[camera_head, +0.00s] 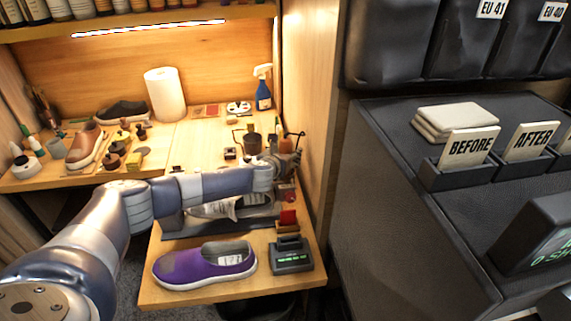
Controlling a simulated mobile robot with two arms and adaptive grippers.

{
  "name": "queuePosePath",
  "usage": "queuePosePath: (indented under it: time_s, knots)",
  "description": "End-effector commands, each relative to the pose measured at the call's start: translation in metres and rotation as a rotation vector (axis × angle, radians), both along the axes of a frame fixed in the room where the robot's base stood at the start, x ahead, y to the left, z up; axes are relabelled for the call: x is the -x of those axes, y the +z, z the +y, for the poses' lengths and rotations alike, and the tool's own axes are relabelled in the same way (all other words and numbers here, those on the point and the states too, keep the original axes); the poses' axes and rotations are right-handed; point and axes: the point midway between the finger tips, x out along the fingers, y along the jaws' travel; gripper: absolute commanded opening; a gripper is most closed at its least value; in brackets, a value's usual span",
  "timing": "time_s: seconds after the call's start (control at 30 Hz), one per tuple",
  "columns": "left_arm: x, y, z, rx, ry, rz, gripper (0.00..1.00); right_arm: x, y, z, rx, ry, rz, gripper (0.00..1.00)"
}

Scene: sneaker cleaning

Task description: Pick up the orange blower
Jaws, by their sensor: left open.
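A small orange-brown shape (287,145), which looks like the orange blower, stands by the right wall of the wooden workbench (205,140). My left arm reaches in from the left across the bench. My left gripper (284,152) is open at this orange shape, with dark finger parts close around or beside it. Its fingers overlap the shape, so I cannot tell whether they touch it. The lower part of the shape is hidden by the gripper. My right gripper is not in view.
A purple shoe (205,264) and a dark device with a green display (291,256) lie on the front shelf. A paper towel roll (165,94) and a blue spray bottle (263,90) stand behind. Brushes and shoes crowd the left. The wooden side wall (312,110) is close at right.

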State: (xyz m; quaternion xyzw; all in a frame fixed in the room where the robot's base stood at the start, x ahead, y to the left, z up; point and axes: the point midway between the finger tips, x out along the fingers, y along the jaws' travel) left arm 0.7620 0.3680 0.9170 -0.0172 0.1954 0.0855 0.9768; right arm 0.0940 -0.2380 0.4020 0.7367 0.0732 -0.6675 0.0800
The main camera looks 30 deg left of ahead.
Motion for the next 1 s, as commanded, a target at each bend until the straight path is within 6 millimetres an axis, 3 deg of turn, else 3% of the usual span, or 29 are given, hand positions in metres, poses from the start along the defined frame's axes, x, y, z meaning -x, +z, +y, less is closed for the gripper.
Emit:
queuePosePath:
  time_s: [0.33,0.5,0.6,0.87,1.0]
  knots:
    - [-0.003,-0.001,0.001,0.000,0.001,0.000,0.56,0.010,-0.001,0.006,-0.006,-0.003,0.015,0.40]
    - [-0.003,-0.001,0.001,0.000,0.001,0.000,0.17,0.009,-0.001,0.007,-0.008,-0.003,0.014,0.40]
    - [-0.003,-0.001,0.001,0.000,0.001,0.000,0.00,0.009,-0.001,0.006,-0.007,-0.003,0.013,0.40]
    - [-0.004,0.003,0.001,-0.001,0.001,-0.003,0.00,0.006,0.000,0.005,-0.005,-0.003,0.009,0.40]
    - [-0.005,0.021,0.001,0.000,-0.001,-0.007,0.00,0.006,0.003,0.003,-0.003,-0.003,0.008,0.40]
